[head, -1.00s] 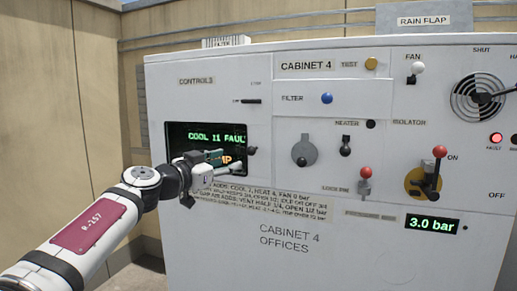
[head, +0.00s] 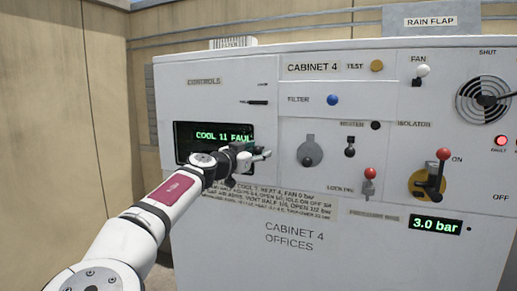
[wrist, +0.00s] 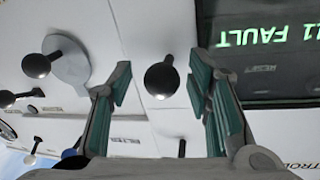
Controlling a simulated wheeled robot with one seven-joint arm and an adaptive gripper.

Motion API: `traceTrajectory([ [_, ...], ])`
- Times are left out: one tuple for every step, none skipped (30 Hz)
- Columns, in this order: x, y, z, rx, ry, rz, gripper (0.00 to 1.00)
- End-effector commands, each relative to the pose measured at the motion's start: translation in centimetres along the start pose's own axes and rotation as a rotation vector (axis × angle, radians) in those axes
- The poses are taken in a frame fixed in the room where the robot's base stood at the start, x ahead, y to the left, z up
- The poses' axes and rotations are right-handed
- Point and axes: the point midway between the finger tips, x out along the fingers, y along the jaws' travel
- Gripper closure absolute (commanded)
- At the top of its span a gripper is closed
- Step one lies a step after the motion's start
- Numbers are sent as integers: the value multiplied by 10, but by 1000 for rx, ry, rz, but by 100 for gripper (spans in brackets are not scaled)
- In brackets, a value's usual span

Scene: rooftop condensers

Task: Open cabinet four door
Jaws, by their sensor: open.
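Cabinet 4 (head: 290,265) is a large white cabinet facing me, with a panel of controls. My gripper (head: 262,153) is at the right edge of the dark display window (head: 188,150), which reads COOL 11 FAULT in green. In the wrist view my gripper (wrist: 162,85) is open, with a black ball knob (wrist: 158,80) between its teal-padded fingers. No contact with the knob is clear. In the head view my gripper hides this knob. A grey round plate with a black knob (head: 310,150) is to the right; it also shows in the wrist view (wrist: 68,62).
To the right are a small black lever (head: 350,148), the red-knobbed locking pin (head: 370,178) and the red-handled isolator (head: 436,178). The pressure readout (head: 435,225) says 3.0 bar. A red fault lamp (head: 501,141) is lit. A tan wall (head: 60,110) stands at the left.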

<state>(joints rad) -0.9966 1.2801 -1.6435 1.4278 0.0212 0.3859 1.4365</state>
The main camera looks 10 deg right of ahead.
Motion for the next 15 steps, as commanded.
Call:
traceTrajectory([
  [2, 0, 0, 0, 0, -1, 54],
  [2, 0, 0, 0, 0, -1, 54],
  [3, -1, 0, 0, 0, -2, 54],
  [3, -1, 0, 0, 0, -2, 54],
  [3, -1, 0, 0, 0, -2, 54],
  [3, -1, 0, 0, 0, -2, 54],
  [3, -1, 0, 0, 0, -2, 54],
  [3, -1, 0, 0, 0, -2, 54],
  [3, 0, 0, 0, 0, -1, 54],
  [3, 0, 0, 0, 0, -1, 54],
  [3, 0, 0, 0, 0, -1, 61],
  [3, 0, 0, 0, 0, -1, 70],
  [3, 0, 0, 0, 0, -1, 77],
  [3, 0, 0, 0, 0, -1, 84],
  [3, 0, 0, 0, 0, -1, 93],
])
